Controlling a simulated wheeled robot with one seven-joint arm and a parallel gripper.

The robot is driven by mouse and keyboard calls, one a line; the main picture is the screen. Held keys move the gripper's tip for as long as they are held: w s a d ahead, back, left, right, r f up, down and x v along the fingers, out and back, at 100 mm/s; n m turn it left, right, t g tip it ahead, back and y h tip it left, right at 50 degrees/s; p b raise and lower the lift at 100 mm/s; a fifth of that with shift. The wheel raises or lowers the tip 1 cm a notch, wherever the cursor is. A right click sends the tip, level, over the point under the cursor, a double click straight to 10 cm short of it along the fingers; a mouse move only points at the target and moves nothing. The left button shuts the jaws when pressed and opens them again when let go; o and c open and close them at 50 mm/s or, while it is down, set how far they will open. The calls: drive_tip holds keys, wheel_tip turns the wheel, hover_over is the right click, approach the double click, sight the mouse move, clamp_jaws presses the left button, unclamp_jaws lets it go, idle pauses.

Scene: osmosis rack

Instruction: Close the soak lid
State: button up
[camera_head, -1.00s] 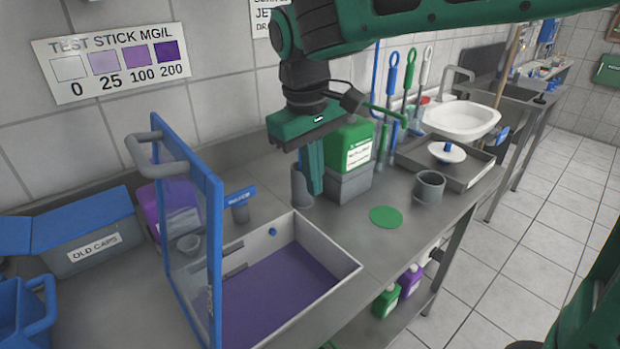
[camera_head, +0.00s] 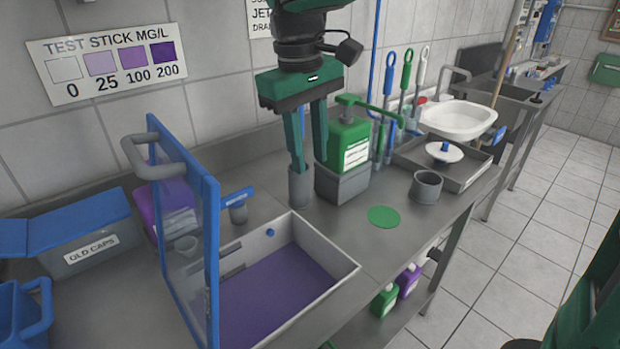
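The soak lid (camera_head: 205,240) is a clear panel in a blue frame with a grey bar handle (camera_head: 152,155) near its top. It stands upright at the left side of the soak tank (camera_head: 345,283), so the tank is open. The tank is a pale box with purple liquid (camera_head: 265,297) in it. My gripper (camera_head: 312,168) is above the counter behind the tank, right of the lid and apart from it. Its two green fingers point down and are spread, with nothing seen between them. One fingertip is close to a grey cup (camera_head: 300,187); I cannot tell whether they touch.
A green bottle (camera_head: 348,145) in a grey holder stands just right of my gripper. An old caps bin (camera_head: 90,250) and a purple bottle (camera_head: 145,205) are left of the lid. A grey cup (camera_head: 426,187) and a tray (camera_head: 470,178) stand to the right. Counter around the green disc (camera_head: 384,217) is clear.

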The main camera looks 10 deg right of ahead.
drive_tip(key=shift+s+a+r, duration=0.15)
drive_tip(key=shift+r, duration=1.9)
